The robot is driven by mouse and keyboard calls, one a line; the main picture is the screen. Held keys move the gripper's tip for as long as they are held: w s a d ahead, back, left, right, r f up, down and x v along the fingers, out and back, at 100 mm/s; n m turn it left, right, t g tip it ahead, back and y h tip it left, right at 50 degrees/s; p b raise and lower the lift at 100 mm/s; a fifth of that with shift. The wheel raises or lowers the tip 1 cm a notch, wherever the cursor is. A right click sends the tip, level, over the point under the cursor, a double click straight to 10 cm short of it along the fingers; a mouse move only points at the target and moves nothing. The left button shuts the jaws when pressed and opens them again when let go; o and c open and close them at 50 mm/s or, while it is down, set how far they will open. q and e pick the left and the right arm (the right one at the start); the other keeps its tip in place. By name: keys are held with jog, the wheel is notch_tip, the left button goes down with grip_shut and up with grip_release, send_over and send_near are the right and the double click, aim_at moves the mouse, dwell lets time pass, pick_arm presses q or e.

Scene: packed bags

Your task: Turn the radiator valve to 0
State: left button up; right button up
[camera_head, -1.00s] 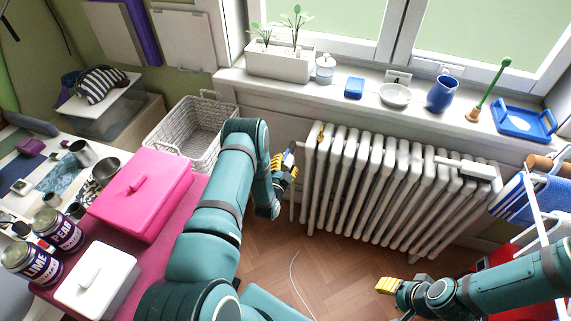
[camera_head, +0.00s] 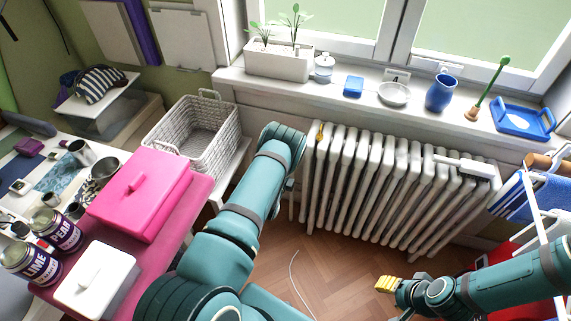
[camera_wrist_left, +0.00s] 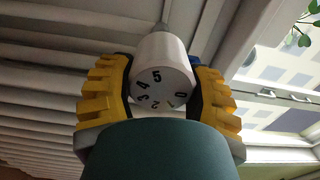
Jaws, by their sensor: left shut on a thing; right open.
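The white radiator (camera_head: 385,185) stands under the window sill. In the left wrist view, the white valve knob (camera_wrist_left: 163,66) shows its face with black digits 0 to 5. The 5 is nearest the top and the 0 is at the lower right. My left gripper (camera_wrist_left: 163,82) has its yellow fingers on both sides of the knob and is shut on it. My right gripper (camera_head: 388,285) is open and empty above the floor at the lower right.
A white wicker basket (camera_head: 205,125) stands left of my left arm, and a pink box (camera_head: 140,195) sits on the table. The sill (camera_head: 300,87) holds a planter, a blue vase (camera_head: 441,93) and a blue tray (camera_head: 523,121).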

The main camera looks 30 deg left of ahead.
pick_arm(q)
jog(key=shift+s+a+f, duration=0.1)
jog(key=shift+s+f, duration=0.05)
dwell(0.4)
jog(key=o, duration=1.2)
jog(key=v, duration=1.2)
